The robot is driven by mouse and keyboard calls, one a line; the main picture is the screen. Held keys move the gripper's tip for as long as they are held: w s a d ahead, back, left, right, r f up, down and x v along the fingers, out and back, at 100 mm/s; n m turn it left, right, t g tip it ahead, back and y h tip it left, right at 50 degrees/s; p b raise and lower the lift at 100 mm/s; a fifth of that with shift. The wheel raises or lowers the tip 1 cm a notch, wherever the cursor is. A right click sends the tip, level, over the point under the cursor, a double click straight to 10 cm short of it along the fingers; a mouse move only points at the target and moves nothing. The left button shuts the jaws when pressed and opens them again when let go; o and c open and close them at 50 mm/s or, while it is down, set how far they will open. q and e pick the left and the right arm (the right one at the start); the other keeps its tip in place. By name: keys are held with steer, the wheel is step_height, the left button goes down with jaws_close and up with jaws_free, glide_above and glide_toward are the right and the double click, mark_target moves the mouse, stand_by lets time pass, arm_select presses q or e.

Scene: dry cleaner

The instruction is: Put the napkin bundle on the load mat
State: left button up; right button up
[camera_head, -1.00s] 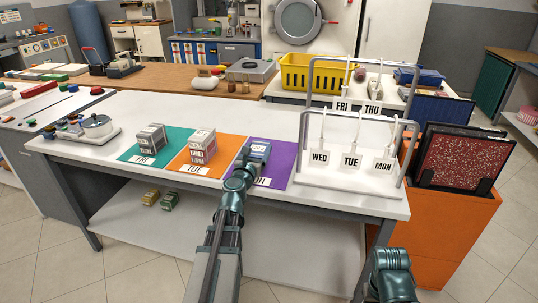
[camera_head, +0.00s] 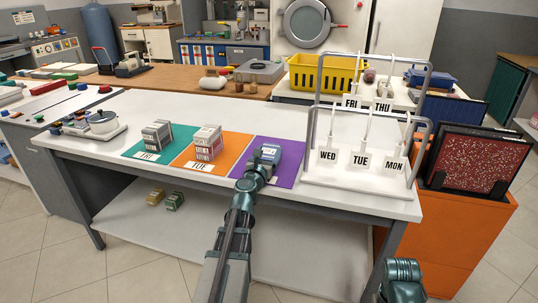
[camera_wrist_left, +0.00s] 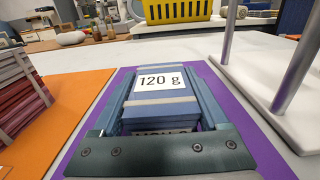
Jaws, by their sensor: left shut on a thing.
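A blue banded bundle with a white "120 g" label (camera_wrist_left: 160,80) is between the fingers of my left gripper (camera_head: 264,158), over the purple mat (camera_head: 288,172). The bundle also shows in the head view (camera_head: 269,151). My left gripper is shut on it, one finger along each side. Whether its underside touches the mat is hidden. The mat's name card is mostly covered by the gripper. A grey banded bundle (camera_head: 157,135) stands on the green FRI mat (camera_head: 133,149). A reddish banded bundle (camera_head: 208,143) stands on the orange TUE mat (camera_head: 182,161).
A white rack (camera_head: 345,182) with WED, TUE and MON tags stands right of the purple mat. A pot on a scale-like base (camera_head: 103,123) is at the left. A yellow crate (camera_head: 325,73) is behind. The white table behind the mats is clear.

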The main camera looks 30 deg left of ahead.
arm_select(q)
steer(key=shift+f, duration=0.2)
steer(key=o, duration=1.3)
steer(key=shift+o, duration=0.2)
arm_select(e)
steer(key=shift+f, duration=0.15)
arm_select(q)
steer(key=shift+r, duration=0.2)
